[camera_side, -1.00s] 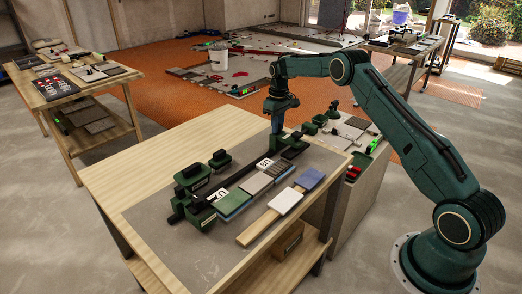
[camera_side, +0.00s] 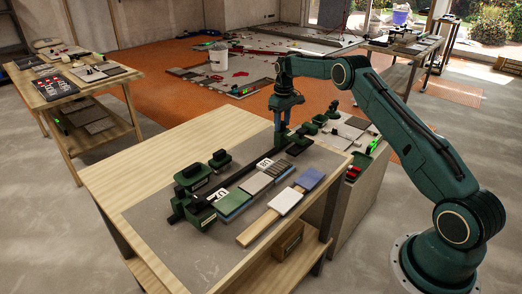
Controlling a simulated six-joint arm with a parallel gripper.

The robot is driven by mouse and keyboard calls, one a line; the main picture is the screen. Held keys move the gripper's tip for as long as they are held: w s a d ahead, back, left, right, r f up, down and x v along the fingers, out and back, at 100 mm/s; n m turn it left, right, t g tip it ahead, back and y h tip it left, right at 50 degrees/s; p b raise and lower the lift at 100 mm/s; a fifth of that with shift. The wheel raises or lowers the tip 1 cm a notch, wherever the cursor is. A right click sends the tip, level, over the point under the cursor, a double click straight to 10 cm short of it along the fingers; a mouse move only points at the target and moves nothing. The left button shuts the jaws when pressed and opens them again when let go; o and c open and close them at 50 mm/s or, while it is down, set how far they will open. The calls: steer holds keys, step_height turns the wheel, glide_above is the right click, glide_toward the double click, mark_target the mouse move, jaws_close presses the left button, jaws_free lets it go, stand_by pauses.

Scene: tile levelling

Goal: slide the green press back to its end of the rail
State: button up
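A dark rail (camera_side: 246,179) runs diagonally across the grey mat on the wooden table, from the front left to the back right. A green block that looks like the press (camera_side: 281,139) is at the rail's back right end, right under my gripper. My gripper (camera_side: 282,128) points straight down there, its fingertips at or just above the block. The view is too small to tell whether they touch it or how far the fingers are apart. A green end block (camera_side: 198,211) stands at the rail's front left end.
Beside the rail lie a green tile (camera_side: 230,201), a grey tile (camera_side: 256,184), a white tile (camera_side: 286,201) and a blue tile (camera_side: 311,179). A green box (camera_side: 192,177) and a smaller green block (camera_side: 220,159) stand behind the rail. The table's left part is clear.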

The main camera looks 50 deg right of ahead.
steer(key=shift+r, duration=0.1)
steer(key=shift+r, duration=3.3)
